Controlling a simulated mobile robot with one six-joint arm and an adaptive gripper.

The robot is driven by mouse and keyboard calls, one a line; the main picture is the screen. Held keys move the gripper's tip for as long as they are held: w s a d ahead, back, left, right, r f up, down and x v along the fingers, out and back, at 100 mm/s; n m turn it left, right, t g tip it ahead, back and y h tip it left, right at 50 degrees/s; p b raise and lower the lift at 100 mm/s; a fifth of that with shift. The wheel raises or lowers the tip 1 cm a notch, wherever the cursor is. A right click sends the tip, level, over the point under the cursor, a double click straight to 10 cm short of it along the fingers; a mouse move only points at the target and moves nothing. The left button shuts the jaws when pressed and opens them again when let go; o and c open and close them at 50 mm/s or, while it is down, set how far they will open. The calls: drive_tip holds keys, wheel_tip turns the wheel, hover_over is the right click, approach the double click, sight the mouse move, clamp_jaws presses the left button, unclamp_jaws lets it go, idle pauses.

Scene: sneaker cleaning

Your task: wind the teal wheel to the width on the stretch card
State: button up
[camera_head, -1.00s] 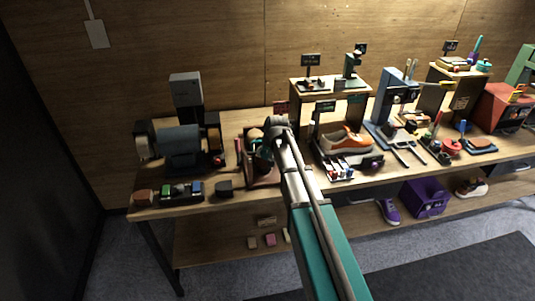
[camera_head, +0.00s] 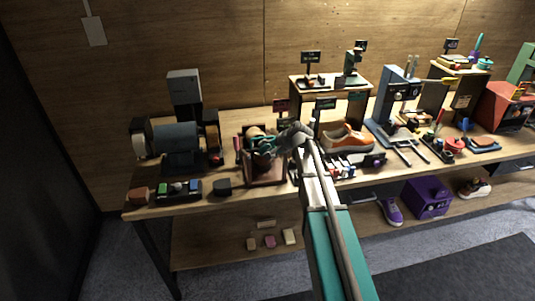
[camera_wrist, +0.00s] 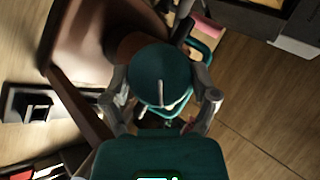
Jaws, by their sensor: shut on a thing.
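The teal wheel (camera_wrist: 160,76) fills the middle of the wrist view, with a pale line across its face. My gripper (camera_wrist: 165,100) has a finger on each side of it and is shut on it. In the head view my gripper (camera_head: 262,150) reaches in from the right to the brown stretcher stand (camera_head: 264,173). The wheel itself is mostly hidden there by the gripper. A small dark red card (camera_head: 281,106) stands behind the stretcher; its writing is too small to read, and I cannot tell whether it is the stretch card.
A bench grinder (camera_head: 180,145) stands left of the stretcher. A tray of small coloured blocks (camera_head: 178,190) and a dark block (camera_head: 222,187) lie near the front edge. An orange and grey sneaker (camera_head: 345,138) is to the right, behind my arm.

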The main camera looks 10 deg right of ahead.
drive_tip(key=shift+s+m+t, duration=0.1)
drive_tip(key=shift+m+t, duration=0.2)
drive_tip(key=shift+m, duration=0.1)
drive_tip(key=o, duration=1)
